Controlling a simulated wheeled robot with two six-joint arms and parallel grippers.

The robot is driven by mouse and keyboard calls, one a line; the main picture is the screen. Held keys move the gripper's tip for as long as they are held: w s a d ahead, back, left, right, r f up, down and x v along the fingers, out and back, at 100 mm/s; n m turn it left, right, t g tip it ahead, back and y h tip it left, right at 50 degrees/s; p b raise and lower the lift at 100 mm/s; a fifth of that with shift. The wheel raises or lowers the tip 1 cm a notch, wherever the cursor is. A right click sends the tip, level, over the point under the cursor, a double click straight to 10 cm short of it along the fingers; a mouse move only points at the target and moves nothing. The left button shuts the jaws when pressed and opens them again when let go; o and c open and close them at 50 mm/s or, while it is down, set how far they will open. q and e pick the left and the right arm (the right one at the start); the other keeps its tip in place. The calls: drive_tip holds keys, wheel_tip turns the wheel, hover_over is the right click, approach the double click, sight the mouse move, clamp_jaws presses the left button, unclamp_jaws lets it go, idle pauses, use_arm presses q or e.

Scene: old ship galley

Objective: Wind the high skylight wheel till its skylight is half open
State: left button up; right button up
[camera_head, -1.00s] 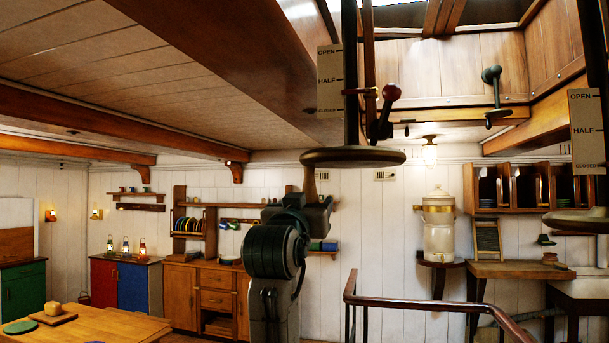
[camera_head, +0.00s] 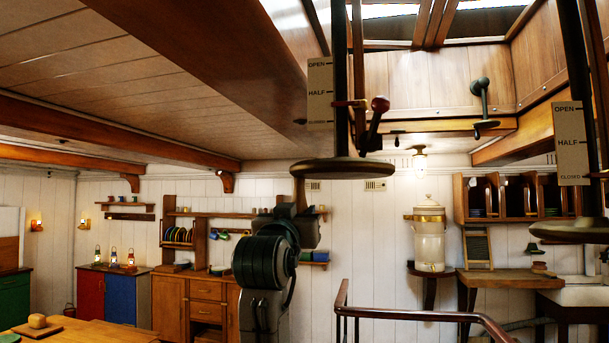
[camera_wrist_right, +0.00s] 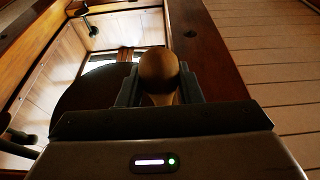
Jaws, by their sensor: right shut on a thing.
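My right gripper (camera_head: 292,212) is below the wheel, shut on that handle; the handle's rounded end shows between the fingers (camera_wrist_right: 160,75) in the wrist view. A scale plate (camera_head: 320,106) beside the shaft reads open, half and closed. The skylight (camera_head: 460,28) shows partly at the top. My left gripper is out of view.
A lower wheel (camera_head: 573,231) with its own scale plate (camera_head: 571,150) is at the right edge. A red-knobbed lever (camera_head: 376,118) is right of the high wheel's shaft. A ceiling beam (camera_head: 210,40) runs close on the left. A handrail (camera_head: 410,312) stands below.

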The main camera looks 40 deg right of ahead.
idle(0.4)
drive_tip(key=s+d+b, duration=0.2)
drive_tip(key=s+d, duration=0.2)
drive_tip(key=s, duration=1)
drive_tip(key=w+d+b, duration=0.5)
drive_tip(key=w+d, duration=0.3)
drive_tip(key=d, duration=0.3)
drive_tip(key=shift+w+d+r, duration=0.15)
drive_tip(key=shift+w+d, duration=0.05)
drive_tip(key=shift+d, duration=0.1)
